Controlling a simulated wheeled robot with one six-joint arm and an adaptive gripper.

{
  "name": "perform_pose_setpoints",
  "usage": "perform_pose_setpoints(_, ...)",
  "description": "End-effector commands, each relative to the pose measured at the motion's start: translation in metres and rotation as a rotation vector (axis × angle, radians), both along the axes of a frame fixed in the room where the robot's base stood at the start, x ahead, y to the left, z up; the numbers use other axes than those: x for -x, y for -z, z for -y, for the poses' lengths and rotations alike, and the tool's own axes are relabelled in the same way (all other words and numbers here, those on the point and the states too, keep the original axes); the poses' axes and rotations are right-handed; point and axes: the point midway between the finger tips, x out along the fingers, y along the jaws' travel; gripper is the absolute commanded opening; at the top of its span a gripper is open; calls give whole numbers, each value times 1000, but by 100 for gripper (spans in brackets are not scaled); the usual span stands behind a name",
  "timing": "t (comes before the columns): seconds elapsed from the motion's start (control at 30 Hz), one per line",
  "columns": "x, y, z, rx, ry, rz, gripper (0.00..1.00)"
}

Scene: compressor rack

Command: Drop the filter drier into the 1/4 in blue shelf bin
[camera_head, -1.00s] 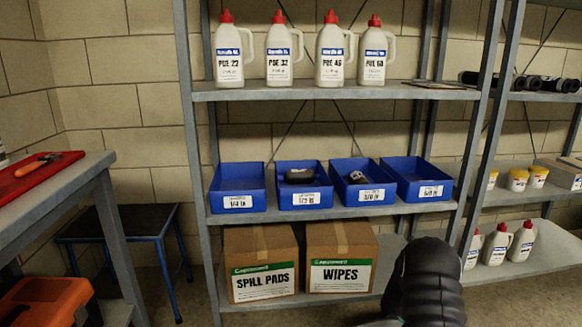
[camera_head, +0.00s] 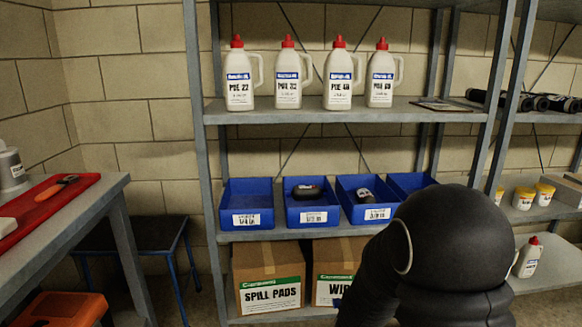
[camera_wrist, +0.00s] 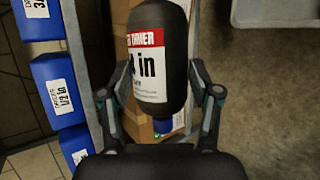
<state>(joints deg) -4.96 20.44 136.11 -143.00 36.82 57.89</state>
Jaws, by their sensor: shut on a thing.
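The filter drier (camera_wrist: 158,72) is a black cylinder with a red and white label ending in "4 in"; the start of the size is cut off. My gripper (camera_wrist: 158,97) is shut on it, one finger at each side. In the head view my arm hides the gripper and drier. The leftmost blue bin (camera_head: 247,196) on the middle shelf appears to read 1/4 in, and its visible inside looks empty. In the wrist view, a blue bin (camera_wrist: 76,140) at lower left lies beyond the 1/2 in bin. The drier is to the right of the bins there.
The 1/2 in bin (camera_head: 297,214) and the third bin (camera_head: 352,209) each hold a dark item. A fourth bin (camera_head: 407,180) is partly hidden by my arm. Jugs stand on the upper shelf (camera_head: 330,113). Boxes (camera_head: 268,265) sit below. A bench (camera_head: 95,205) stands left.

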Motion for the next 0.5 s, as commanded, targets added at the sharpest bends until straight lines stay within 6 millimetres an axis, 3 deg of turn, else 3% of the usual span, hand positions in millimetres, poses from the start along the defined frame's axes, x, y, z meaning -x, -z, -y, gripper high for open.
perform_pose_setpoints(0.03, -2, -17, -9, 0, -15, 8, 8)
perform_pose_setpoints(0.2, -5, -41, -27, 0, -47, 6, 8)
perform_pose_setpoints(0.5, -5, -42, -33, 1, -58, 2, 8)
